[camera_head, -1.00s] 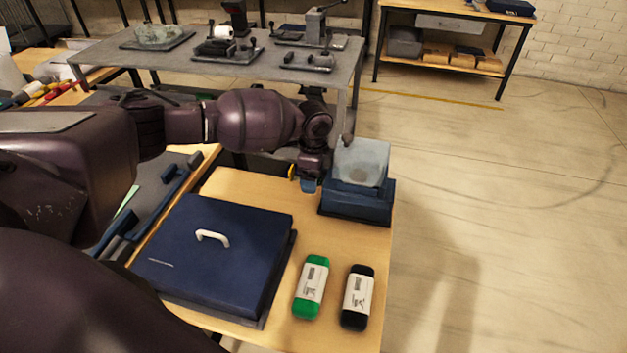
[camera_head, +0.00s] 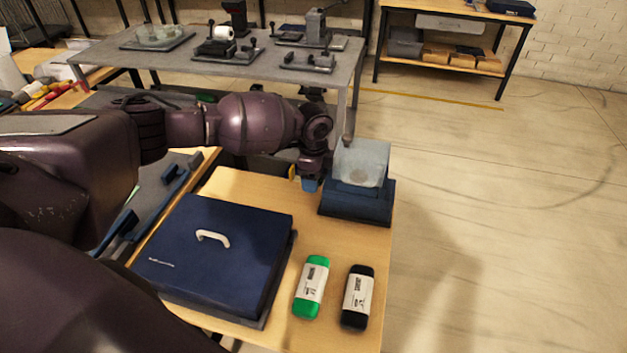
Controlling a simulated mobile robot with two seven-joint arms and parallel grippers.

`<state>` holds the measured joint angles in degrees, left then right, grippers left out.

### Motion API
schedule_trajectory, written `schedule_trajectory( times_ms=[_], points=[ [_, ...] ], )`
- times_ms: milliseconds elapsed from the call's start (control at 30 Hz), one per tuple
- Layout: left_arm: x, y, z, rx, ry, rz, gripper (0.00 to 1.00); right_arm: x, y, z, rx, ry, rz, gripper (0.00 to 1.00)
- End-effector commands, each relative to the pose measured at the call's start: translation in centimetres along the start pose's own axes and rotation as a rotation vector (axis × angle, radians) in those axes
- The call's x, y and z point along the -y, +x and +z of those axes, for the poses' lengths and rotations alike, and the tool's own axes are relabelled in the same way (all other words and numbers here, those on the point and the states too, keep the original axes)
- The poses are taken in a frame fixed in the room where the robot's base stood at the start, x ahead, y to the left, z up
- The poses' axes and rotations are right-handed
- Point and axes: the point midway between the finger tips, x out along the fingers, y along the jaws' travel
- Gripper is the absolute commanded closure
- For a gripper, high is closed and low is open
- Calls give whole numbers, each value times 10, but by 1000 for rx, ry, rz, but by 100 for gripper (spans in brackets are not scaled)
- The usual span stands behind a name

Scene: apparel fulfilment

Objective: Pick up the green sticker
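A green piece with a white printed label (camera_head: 311,287) lies on the wooden table, right of the dark blue box. A similar black piece with a white label (camera_head: 357,297) lies just to its right. No flat sheet that is clearly a green sticker can be made out. My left gripper (camera_head: 307,181) hangs over the far part of the table, beyond the green piece and apart from it. A blue fingertip and a yellow bit show. The gap between its fingers is hidden, so its opening is unclear. My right gripper is out of view.
The dark blue box (camera_head: 215,250) with a white handle fills the table's left part. A blue stand with a translucent block (camera_head: 361,164) stands at the far right, close to my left gripper. A grey workbench (camera_head: 190,70) is behind. The floor at right is clear.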

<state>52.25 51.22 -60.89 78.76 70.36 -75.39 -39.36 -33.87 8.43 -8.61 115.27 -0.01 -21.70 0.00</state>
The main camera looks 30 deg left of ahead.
Motion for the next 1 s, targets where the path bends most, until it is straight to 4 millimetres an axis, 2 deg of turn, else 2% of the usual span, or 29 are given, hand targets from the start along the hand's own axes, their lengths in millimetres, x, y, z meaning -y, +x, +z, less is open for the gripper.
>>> schedule_trajectory(
  times_ms=[33,100,133,467,633,767,1000],
  points=[
    [0,0,0,0,0,0,45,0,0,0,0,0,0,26],
    [0,0,0,0,0,0,56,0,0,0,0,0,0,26],
    [0,0,0,0,0,0,58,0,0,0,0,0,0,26],
    [0,0,0,0,0,0,59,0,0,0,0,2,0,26],
    [1,-8,0,0,0,-1,59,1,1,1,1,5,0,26],
    [1,-29,0,-2,0,-4,59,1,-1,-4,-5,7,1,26],
    [1,-91,0,-3,1,-7,59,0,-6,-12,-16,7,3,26]
  ],
)
